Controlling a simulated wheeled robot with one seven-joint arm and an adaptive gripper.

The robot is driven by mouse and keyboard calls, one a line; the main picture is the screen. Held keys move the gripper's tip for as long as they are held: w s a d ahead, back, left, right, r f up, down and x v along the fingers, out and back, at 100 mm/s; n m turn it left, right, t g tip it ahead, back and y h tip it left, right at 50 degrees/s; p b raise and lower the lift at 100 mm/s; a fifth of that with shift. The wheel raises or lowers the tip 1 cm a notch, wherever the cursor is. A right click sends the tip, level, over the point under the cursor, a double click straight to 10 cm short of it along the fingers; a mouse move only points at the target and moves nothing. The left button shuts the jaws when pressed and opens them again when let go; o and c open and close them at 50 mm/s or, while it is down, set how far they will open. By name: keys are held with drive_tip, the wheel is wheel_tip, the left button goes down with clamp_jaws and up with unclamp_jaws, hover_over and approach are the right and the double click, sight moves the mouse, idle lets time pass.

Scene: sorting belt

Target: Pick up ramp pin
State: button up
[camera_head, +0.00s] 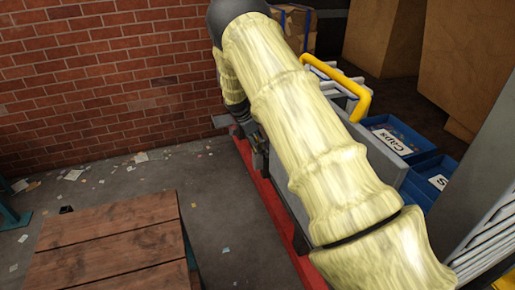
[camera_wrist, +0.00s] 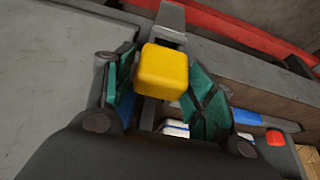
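A yellow block with rounded edges (camera_wrist: 163,72), which looks like the ramp pin's head, shows in the wrist view on a grey metal piece. My gripper (camera_wrist: 163,58) is open, its green-padded fingers on either side of the yellow block. The gaps beside the block look narrow, and I cannot tell whether either pad touches it. The lower part of the pin is hidden. In the head view my gripper (camera_head: 256,145) is small and dark, down by the machine's red-edged side, and the pin cannot be made out there.
A red rail (camera_head: 265,190) runs along the machine. A wooden table (camera_head: 110,245) stands at lower left. The littered floor (camera_head: 110,180) lies before a brick wall.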

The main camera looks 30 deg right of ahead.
drive_tip(key=c, duration=0.7)
drive_tip(key=shift+r, duration=0.15)
drive_tip(key=shift+w+r+b, duration=0.1)
drive_tip(key=shift+r+b, duration=0.45)
drive_tip(key=shift+b, duration=0.1)
wheel_tip(320, 180, up, 10)
drive_tip(key=b, duration=0.6)
drive_tip(key=w+a+b, duration=0.1)
drive_tip(key=a+b, duration=0.1)
drive_tip(key=a, duration=0.3)
drive_tip(key=w+a+b, duration=0.1)
drive_tip(key=a+b, duration=0.1)
drive_tip(key=a, duration=0.4)
drive_tip(key=w+a+b, duration=0.2)
drive_tip(key=a, duration=0.4)
drive_tip(key=shift+a+r, duration=0.25)
drive_tip(key=shift+r, duration=0.1)
drive_tip(key=shift+r, duration=0.1)
drive_tip(key=shift+r+p, duration=4.1)
drive_tip(key=shift+r, duration=1.8)
